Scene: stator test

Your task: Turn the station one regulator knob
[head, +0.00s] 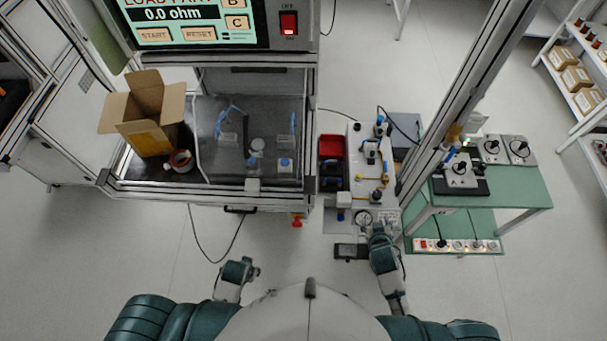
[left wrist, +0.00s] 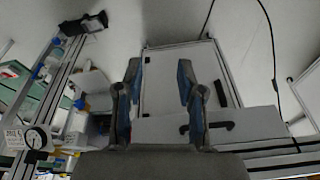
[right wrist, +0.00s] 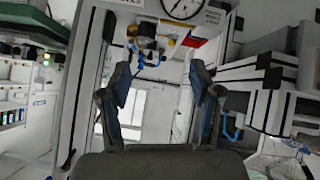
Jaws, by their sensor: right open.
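In the head view, a narrow white panel carries a round gauge (head: 363,217) at its near end, with black, blue and yellow fittings behind it. My right gripper (head: 378,227) is beside this gauge. In the right wrist view, the open, empty right gripper (right wrist: 160,78) faces a black fitting with blue parts (right wrist: 148,42), apart from the fingers; the gauge (right wrist: 183,8) is above it. I cannot tell which part is the station one regulator knob. My left gripper (head: 250,270) is low over the floor. Its fingers (left wrist: 159,75) are apart and empty in the left wrist view.
A cabinet with an open cardboard box (head: 149,125) and a tape roll (head: 181,161) stands left of the panel. A red bin (head: 331,147) sits between them. A metal post (head: 465,90) and a green table (head: 520,190) stand right.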

